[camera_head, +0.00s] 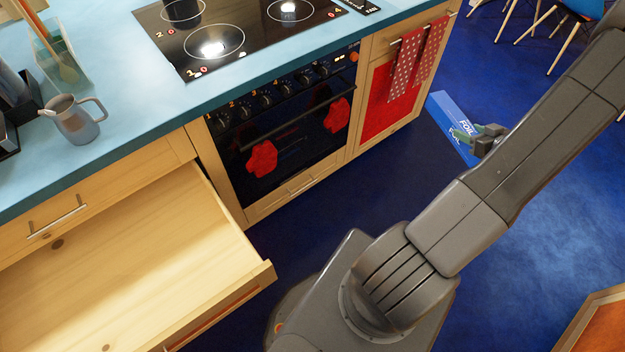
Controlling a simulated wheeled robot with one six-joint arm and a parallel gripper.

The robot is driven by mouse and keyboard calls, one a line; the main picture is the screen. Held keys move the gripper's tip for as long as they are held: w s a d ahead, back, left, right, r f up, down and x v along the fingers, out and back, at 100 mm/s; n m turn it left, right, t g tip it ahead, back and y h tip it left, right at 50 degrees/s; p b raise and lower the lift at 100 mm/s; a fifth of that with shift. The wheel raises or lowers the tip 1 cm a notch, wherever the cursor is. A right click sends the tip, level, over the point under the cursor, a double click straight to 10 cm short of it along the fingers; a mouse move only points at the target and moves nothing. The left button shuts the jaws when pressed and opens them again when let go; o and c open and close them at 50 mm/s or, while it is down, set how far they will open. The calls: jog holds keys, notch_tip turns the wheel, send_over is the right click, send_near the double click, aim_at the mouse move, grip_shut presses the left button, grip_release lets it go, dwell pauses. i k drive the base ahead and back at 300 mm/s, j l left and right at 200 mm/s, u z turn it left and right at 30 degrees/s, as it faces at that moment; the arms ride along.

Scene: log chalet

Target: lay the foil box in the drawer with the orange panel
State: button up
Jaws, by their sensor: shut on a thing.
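The foil box (447,112) is a long blue carton with white lettering, at the upper right of the head view. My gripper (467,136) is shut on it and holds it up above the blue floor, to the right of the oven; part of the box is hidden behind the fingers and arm. The open wooden drawer (150,255) is at the lower left, well apart from the box. A strip of orange panel shows on its front at the bottom edge of the view. The part of its inside that shows looks empty.
A blue counter (140,130) with a hob (235,30) and a grey jug (75,120) runs above the drawer. The oven (285,125) and a red-panelled cabinet (390,100) with hanging towels stand between drawer and box. Chairs (555,30) are at the top right.

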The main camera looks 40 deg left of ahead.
aim_at(96, 323)
jog(key=k+u, duration=0.15)
jog(key=u, duration=0.25)
jog(key=k+u, duration=0.1)
jog(key=u, duration=0.3)
jog(key=k+j+u, duration=0.1)
jog(key=u, duration=0.3)
jog(key=k+j+u, duration=0.1)
jog(key=u, duration=0.3)
jog(key=k+j+u, duration=0.1)
jog(key=j+u, duration=0.25)
jog(key=u, duration=0.15)
jog(key=j+u, duration=0.8)
jog(key=u, duration=0.15)
